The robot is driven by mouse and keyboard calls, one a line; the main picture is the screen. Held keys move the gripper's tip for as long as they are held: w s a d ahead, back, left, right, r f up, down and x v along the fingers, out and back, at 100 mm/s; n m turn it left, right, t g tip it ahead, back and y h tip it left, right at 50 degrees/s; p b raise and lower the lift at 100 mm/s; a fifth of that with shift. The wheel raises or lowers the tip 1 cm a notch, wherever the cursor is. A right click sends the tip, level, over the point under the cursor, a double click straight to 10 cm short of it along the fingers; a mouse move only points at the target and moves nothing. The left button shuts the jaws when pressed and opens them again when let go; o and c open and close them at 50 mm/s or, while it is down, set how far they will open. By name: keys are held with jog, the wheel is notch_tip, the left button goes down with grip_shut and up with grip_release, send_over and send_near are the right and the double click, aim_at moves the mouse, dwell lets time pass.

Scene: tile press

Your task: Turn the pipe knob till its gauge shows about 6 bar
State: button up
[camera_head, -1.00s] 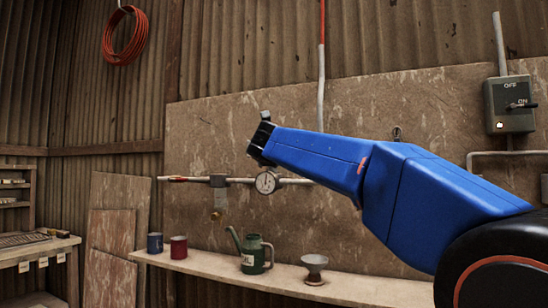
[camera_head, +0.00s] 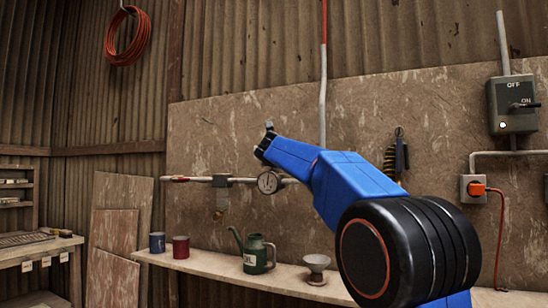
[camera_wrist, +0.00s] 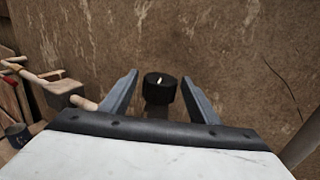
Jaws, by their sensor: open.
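A round black knob (camera_wrist: 160,86) with a white mark on its face shows in the wrist view. It lies between the spread fingers of my gripper (camera_wrist: 160,78), with room visible on either side. In the head view my gripper (camera_head: 266,138) is at the wall panel, just above the gauge. The knob cannot be made out there.
A switch box (camera_head: 512,104) and plugged socket (camera_head: 473,188) are at right.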

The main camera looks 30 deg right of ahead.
jog(key=shift+w+d, duration=0.1)
jog(key=shift+w, duration=0.05)
jog(key=c, duration=1)
jog(key=shift+c, duration=0.2)
jog(key=shift+m+g+h, duration=0.4)
jog(key=shift+h, duration=0.1)
jog(key=m+g+h, duration=0.3)
jog(key=g+h, duration=0.1)
jog(key=shift+w+m, duration=0.15)
jog(key=shift+m, duration=0.25)
jog(key=m+g+h, duration=0.3)
jog(key=m+g, duration=0.1)
jog(key=g, duration=0.1)
jog(key=shift+f+m+g+h, duration=0.1)
jog(key=shift+m+g+h, duration=0.2)
jog(key=shift+m+g, duration=0.65)
jog(key=shift+m+g+h, duration=0.3)
jog(key=shift+m+g, duration=0.15)
jog(key=shift+g, duration=1)
jog(key=shift+m+g, duration=0.7)
jog(key=shift+g, duration=0.4)
